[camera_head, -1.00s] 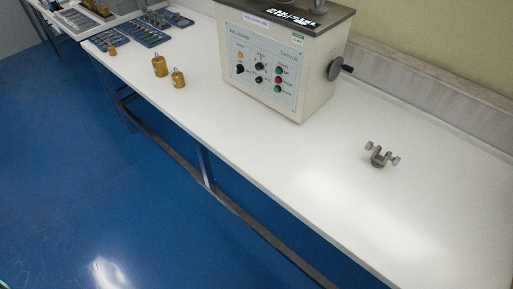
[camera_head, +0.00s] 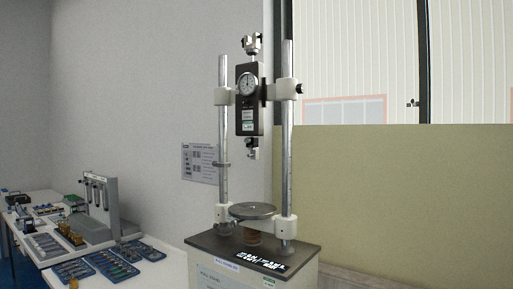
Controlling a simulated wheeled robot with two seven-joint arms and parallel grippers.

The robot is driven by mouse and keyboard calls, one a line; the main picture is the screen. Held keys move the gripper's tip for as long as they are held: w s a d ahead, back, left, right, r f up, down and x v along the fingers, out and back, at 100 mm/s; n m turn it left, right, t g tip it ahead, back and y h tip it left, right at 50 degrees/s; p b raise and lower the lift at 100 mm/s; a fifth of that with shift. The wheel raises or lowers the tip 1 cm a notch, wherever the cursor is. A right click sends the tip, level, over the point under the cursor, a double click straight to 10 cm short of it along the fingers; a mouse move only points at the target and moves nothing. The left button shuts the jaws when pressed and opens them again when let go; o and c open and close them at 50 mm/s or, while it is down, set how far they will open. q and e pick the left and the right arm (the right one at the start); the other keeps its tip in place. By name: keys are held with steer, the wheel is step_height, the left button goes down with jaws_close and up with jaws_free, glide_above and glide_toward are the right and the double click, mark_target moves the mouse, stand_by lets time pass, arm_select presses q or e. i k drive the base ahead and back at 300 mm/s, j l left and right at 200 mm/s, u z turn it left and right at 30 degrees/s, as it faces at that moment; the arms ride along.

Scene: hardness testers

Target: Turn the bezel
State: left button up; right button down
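A force tester with two upright steel columns stands in the middle of the head view. A black gauge body (camera_head: 249,112) is mounted between the columns. Its round white dial (camera_head: 247,84) faces me, and the bezel is the thin rim around that dial. The dial is too small to read. Below it hang a small lower fitting (camera_head: 251,149) and, further down, a round metal plate (camera_head: 253,211) above the dark top of the base (camera_head: 215,247). Neither of my grippers is in view.
A bench on the left holds blue trays (camera_head: 109,262) with small parts and a grey stand (camera_head: 101,205). A notice (camera_head: 200,163) hangs on the wall behind the tester. The space in front of the dial looks clear.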

mark_target(243, 88)
steer(key=i+j+z, duration=0.1)
steer(key=i+j, duration=0.5)
steer(key=j+z, duration=0.2)
steer(key=j, duration=1)
steer(key=j+z, duration=0.2)
steer(key=j, duration=0.95)
steer(key=k+j+z, duration=0.15)
steer(key=j, duration=1.05)
steer(key=i, duration=0.1)
